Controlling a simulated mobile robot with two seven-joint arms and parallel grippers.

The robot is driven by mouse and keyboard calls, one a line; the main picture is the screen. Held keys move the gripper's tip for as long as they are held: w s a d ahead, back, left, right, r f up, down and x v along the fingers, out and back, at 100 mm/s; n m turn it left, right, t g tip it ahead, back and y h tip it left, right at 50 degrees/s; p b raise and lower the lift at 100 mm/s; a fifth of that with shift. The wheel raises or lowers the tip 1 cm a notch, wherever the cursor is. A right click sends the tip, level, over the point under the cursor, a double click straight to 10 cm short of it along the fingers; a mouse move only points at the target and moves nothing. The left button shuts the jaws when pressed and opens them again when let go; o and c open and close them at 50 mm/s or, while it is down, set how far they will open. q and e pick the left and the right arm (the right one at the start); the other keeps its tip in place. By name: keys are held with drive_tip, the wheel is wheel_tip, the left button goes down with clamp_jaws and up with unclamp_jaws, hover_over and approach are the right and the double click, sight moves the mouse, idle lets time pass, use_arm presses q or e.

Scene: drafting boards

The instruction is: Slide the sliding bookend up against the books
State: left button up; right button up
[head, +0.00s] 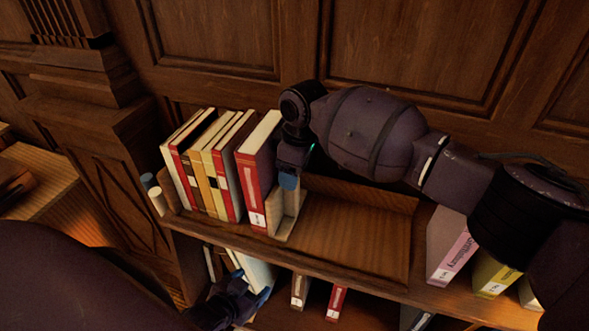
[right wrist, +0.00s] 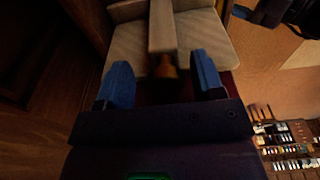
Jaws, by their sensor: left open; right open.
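A row of several upright books (head: 212,165), red, yellow and white, stands at the left end of the upper shelf. The pale wooden sliding bookend (head: 290,215) stands just right of the thick red end book (head: 256,172); I cannot tell whether they touch. My right gripper (head: 289,181) points down at the bookend from above and hides part of it. In the right wrist view the bookend (right wrist: 205,35) lies ahead, its narrow upright rib between the open blue fingers (right wrist: 162,82), with no clear contact. My left gripper (head: 262,298) is open, low in front of the lower shelf.
The upper shelf board (head: 350,236) is bare right of the bookend. A pink-labelled binder (head: 452,250) and a yellow one (head: 492,275) stand further right. Small books (head: 336,302) sit on the lower shelf. Wood panelling (head: 420,50) rises behind.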

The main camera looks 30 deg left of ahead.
drive_tip(key=shift+s+d+r, duration=0.1)
drive_tip(key=shift+d+r, duration=0.1)
drive_tip(key=shift+r, duration=2.3)
drive_tip(key=shift+s+d+r, duration=0.1)
drive_tip(key=shift+d+r, duration=0.05)
drive_tip(key=shift+r, duration=2.3)
